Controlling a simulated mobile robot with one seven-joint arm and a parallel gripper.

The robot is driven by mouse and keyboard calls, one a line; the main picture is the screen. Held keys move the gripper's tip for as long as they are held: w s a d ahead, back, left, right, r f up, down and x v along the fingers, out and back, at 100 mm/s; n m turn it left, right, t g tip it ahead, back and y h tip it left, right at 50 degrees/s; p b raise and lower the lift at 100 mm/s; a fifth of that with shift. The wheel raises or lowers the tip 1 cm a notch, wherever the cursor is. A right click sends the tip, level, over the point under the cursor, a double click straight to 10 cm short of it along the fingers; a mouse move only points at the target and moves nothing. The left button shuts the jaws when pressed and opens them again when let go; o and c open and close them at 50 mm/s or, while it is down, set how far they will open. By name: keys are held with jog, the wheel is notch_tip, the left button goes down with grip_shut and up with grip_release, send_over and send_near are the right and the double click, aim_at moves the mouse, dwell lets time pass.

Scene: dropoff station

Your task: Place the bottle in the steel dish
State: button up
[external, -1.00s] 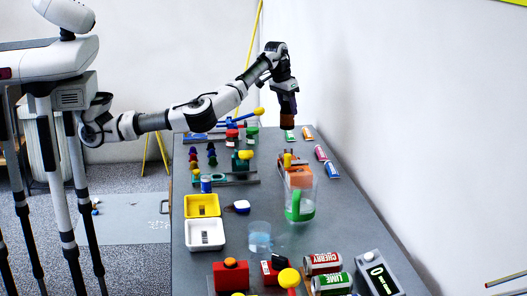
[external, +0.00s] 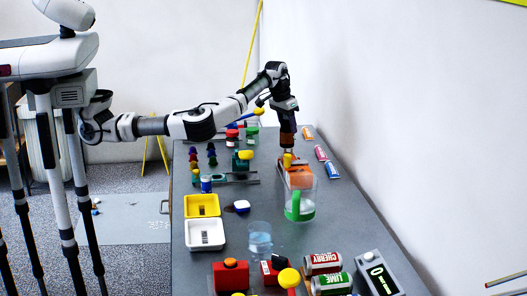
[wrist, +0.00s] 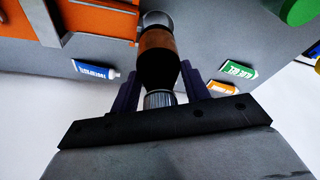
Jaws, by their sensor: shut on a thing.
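The bottle (wrist: 158,62) is dark with a brown band and a ribbed grey end. My gripper (wrist: 159,88) is shut on it, with one finger on each side in the wrist view. In the external view my gripper (external: 287,122) points down with the bottle (external: 287,141) below it, just behind an orange box (external: 299,176) in the picture. I cannot tell whether the bottle touches anything.
A clear jug with a green band (external: 293,205) stands in front of the orange box. Tubes (external: 320,153) lie along the right edge by the wall. Yellow (external: 190,206) and white (external: 190,238) trays stand left.

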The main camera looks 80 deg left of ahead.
jog(key=o, duration=1.1)
jog(key=shift+o, duration=0.2)
jog(key=shift+r, duration=0.1)
